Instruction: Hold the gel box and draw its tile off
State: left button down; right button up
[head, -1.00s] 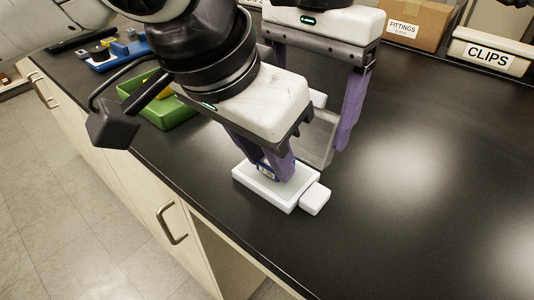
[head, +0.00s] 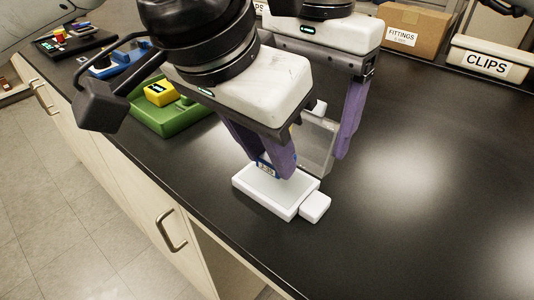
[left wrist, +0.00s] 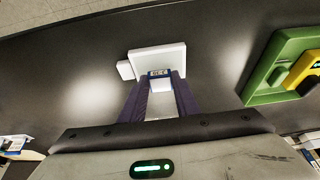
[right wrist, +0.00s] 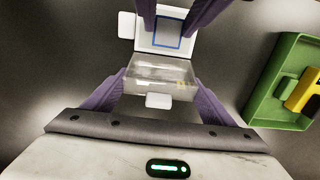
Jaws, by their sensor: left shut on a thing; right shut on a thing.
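The gel box (head: 248,188) is a low white tray with a white tab (head: 315,207) on its near right side. Its clear lid (head: 320,142) stands open at the far side; it also shows in the right wrist view (right wrist: 150,76). My right gripper (right wrist: 158,80) is shut across the lid, one finger at each side. My left gripper (head: 279,175) is over the tray, shut on the small tile (head: 265,168), which has a blue edge and a label. The tile also shows between the left fingertips in the left wrist view (left wrist: 158,73). Any contact between tile and tray is unclear.
A green tray (head: 180,124) with a yellow block (head: 159,93) lies at the left, with blue and black items beyond. A FITTINGS carton (head: 412,27) and a CLIPS bin (head: 490,60) stand at the back. The black bench right of the box is clear.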

pick_arm(q)
jog(key=shift+r, duration=0.25)
jog(key=shift+r, duration=0.1)
